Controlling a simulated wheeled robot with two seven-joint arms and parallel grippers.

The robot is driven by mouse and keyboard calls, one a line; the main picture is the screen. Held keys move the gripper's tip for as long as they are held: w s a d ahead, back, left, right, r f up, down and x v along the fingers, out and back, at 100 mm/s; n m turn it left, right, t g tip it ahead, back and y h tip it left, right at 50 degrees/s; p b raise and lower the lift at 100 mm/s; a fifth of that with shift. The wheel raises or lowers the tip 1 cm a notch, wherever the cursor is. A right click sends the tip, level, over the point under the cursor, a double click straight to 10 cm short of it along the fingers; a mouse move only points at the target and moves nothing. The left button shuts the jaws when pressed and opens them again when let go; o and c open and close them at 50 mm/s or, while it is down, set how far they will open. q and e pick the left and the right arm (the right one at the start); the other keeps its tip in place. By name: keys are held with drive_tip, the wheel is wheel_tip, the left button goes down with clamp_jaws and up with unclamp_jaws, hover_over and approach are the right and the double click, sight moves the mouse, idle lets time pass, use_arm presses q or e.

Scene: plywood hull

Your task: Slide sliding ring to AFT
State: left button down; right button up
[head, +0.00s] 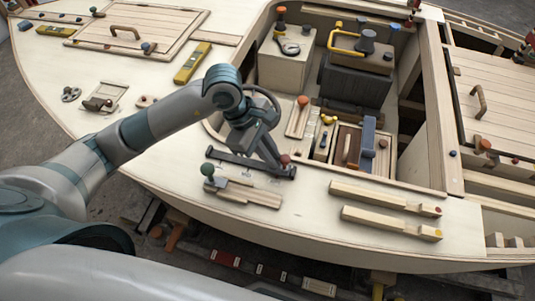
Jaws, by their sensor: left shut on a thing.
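A dark rail (232,160) lies on the pale plywood side deck, left of the two wooden bars. Small marks beside it are too small to read, so I cannot tell which end is AFT. My left gripper (279,166) reaches down to the rail's right end and is shut on what appears to be the sliding ring there. The ring itself is mostly hidden by the fingers. A small red-brown knob (285,159) shows right at the fingertips. My right gripper is not in view.
Two wooden bars (385,198) lie to the right.

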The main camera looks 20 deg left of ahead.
use_arm(q)
drive_tip(key=c, duration=1.9)
unclamp_jaws()
drive_tip(key=shift+d, duration=0.2)
drive_tip(key=shift+o, duration=0.3)
drive_tip(key=shift+d, duration=0.1)
drive_tip(key=shift+r, duration=0.15)
